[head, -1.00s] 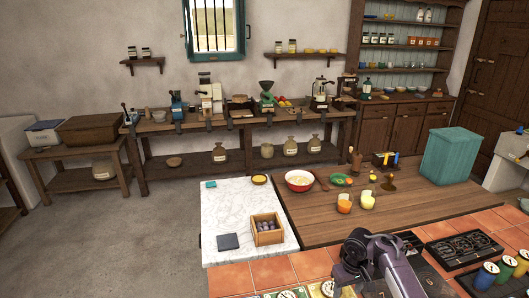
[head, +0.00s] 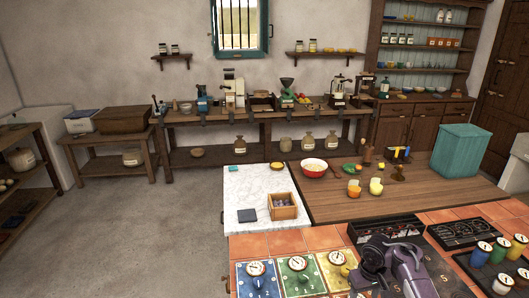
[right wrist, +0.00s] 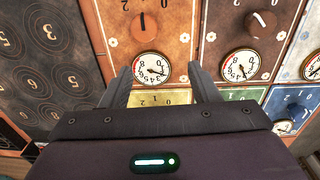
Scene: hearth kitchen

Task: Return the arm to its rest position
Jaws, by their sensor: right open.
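My right arm (head: 405,268) rises from the bottom edge of the head view, folded above the tiled counter; its fingers cannot be made out there. In the right wrist view my right gripper (right wrist: 158,70) has its two fingers apart with nothing held between them. Beyond the fingers are an orange panel (right wrist: 140,45) and a brown panel (right wrist: 243,50), each with a knob and a round white gauge. The gripper looks apart from them, but the exact gap cannot be told. My left gripper is in neither view.
Blue, green and yellow gauge panels (head: 258,282) lie on the tiled counter (head: 285,243). Dark hob units (head: 473,240) and several gauge-topped canisters (head: 481,252) stand right. Floor is clear at left.

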